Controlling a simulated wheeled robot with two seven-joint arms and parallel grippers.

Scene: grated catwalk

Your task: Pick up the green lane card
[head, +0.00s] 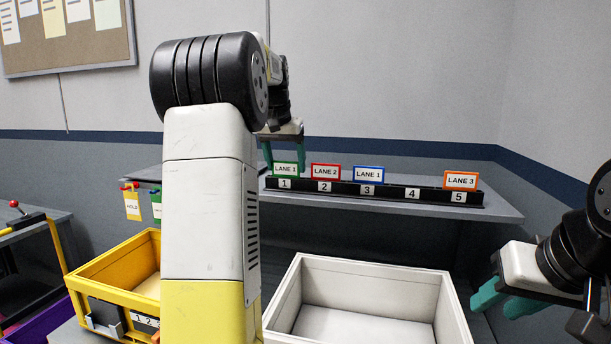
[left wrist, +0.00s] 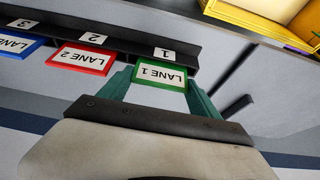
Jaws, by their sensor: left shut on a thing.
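The green lane card (head: 285,169) has a green frame and reads "LANE 1". It is upright at slot 1, the left end of the black rack (head: 435,204). My left gripper (head: 284,158) reaches down over it and is shut on it. In the left wrist view the green lane card (left wrist: 160,75) sits between the two teal fingers of my left gripper (left wrist: 160,82). I cannot tell whether its lower edge is still in the slot. My right gripper (head: 508,298) is at the right, away from the rack; its finger gap is unclear.
A red card (head: 325,171) is at slot 2, a blue card (head: 369,174) at slot 3 and an orange card (head: 461,180) at slot 5. Slot 4 is empty. The rack is on a grey shelf (head: 505,212). A white bin (head: 450,312) and yellow bin (head: 95,272) are in front.

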